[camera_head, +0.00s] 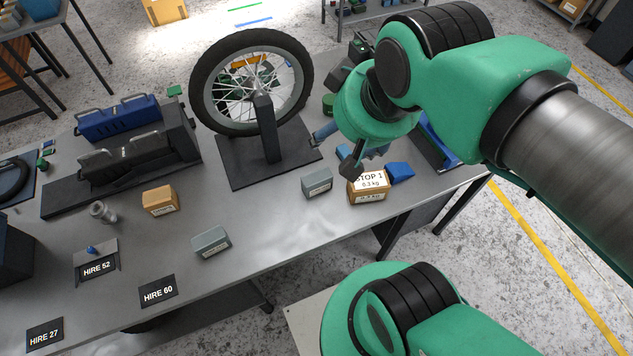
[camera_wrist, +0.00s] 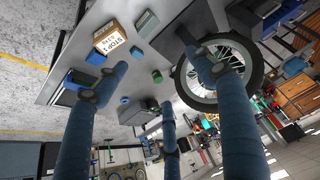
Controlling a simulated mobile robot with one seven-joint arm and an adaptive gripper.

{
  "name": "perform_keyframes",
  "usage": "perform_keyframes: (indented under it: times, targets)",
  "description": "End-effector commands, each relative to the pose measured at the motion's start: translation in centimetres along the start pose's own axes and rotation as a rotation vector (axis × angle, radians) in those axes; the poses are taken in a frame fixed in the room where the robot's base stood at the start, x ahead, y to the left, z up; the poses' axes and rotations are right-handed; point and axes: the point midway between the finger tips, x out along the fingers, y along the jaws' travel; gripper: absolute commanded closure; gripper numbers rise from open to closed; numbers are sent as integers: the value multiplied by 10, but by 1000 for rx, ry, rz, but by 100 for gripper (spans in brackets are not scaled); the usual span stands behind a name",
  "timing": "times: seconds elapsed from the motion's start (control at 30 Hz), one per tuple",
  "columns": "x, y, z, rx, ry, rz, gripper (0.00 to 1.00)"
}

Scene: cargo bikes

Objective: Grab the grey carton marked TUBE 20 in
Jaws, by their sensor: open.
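Two small grey cartons lie on the grey workbench (camera_head: 255,205) in the head view. One grey carton (camera_head: 317,182) is right of centre, just left of the STOP 1 box. The other grey carton (camera_head: 211,243) is nearer the front edge. Their labels are too small to read, so I cannot tell which is TUBE 20 in. A grey carton (camera_wrist: 147,23) shows at the top of the wrist view. My gripper (camera_head: 334,152) is open and empty, above the bench behind the first carton. Its spread fingers also show in the wrist view (camera_wrist: 158,85).
A brown STOP 1 box (camera_head: 368,188) with a blue item (camera_head: 399,172) beside it stands close right of the first carton. A wheel on a stand (camera_head: 251,82) rises behind. A small brown box (camera_head: 160,200) and HIRE signs (camera_head: 158,291) sit left. Bench between the cartons is clear.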

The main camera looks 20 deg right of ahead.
Motion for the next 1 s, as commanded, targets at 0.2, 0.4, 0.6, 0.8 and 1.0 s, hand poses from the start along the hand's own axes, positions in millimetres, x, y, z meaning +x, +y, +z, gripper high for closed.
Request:
perform_keyframes:
  times: [0.2, 0.4, 0.6, 0.8, 1.0]
  targets:
    - [0, 0, 0, 0, 0, 0, 27]
    - [2, 0, -2, -14, -5, 0, 27]
    - [16, 1, -13, -111, -38, -1, 27]
    - [49, 3, -33, -314, -103, -13, 27]
    - [96, 6, -50, -567, -178, -47, 27]
